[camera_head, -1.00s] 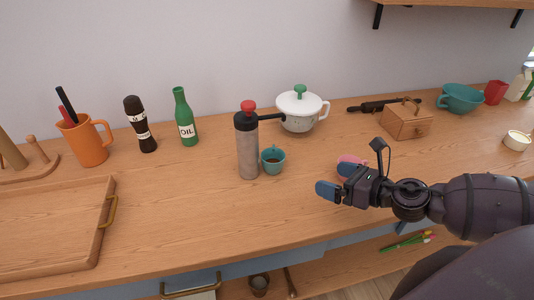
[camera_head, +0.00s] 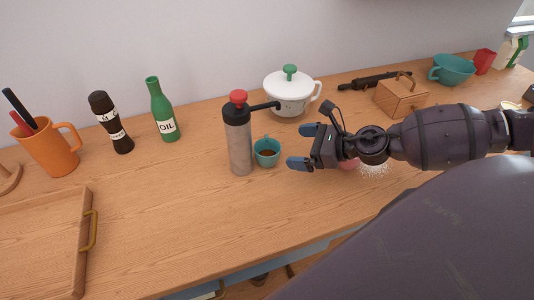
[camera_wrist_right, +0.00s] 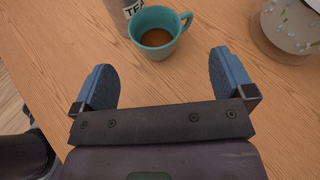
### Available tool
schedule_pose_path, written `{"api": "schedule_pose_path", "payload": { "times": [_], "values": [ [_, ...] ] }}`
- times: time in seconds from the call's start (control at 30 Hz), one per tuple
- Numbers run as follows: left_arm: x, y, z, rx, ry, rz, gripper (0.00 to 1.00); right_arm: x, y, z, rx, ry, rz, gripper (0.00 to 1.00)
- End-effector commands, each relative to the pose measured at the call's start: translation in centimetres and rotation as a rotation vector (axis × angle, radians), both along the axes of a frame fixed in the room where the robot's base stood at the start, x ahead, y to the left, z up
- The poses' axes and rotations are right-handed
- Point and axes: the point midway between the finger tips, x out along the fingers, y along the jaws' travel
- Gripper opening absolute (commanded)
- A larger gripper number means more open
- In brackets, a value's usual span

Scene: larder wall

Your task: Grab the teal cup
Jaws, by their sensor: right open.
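The teal cup (camera_head: 266,152) stands upright on the wooden counter, just right of the grey and black flask with a red top (camera_head: 240,135). Brown liquid shows inside it. My right gripper (camera_head: 302,147) is open and empty, a short way to the right of the cup, with its fingers pointing toward it. In the right wrist view the cup (camera_wrist_right: 158,32) lies ahead of and between the two blue fingertips (camera_wrist_right: 165,75), not touched by them. Its handle shows there on the upper right side. My left gripper is not in view.
A white lidded pot (camera_head: 291,97) stands behind the cup. A pink item (camera_head: 349,163) is partly hidden behind my right arm. A green oil bottle (camera_head: 162,110) and a dark grinder (camera_head: 110,123) stand at left. The counter in front of the cup is clear.

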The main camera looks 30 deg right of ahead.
Motion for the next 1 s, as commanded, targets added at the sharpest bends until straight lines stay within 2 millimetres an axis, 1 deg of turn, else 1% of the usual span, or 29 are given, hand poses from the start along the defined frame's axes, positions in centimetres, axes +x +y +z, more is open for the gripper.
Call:
{"api": "schedule_pose_path", "payload": {
  "times": [0.2,0.57,0.83,1.0],
  "values": [
    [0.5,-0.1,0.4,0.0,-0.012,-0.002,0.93,1.2,0.8,-0.5,0.0,-0.002,0.001,1.0],
    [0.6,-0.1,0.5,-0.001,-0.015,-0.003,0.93,2.0,1.4,-1.0,0.0,-0.001,0.0,1.0],
    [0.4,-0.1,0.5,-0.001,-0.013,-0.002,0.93,3.5,3.1,-2.5,0.002,-0.001,0.001,1.0],
    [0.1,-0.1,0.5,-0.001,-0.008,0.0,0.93,4.7,3.8,-3.1,0.002,-0.001,0.0,1.0]
  ]
}}
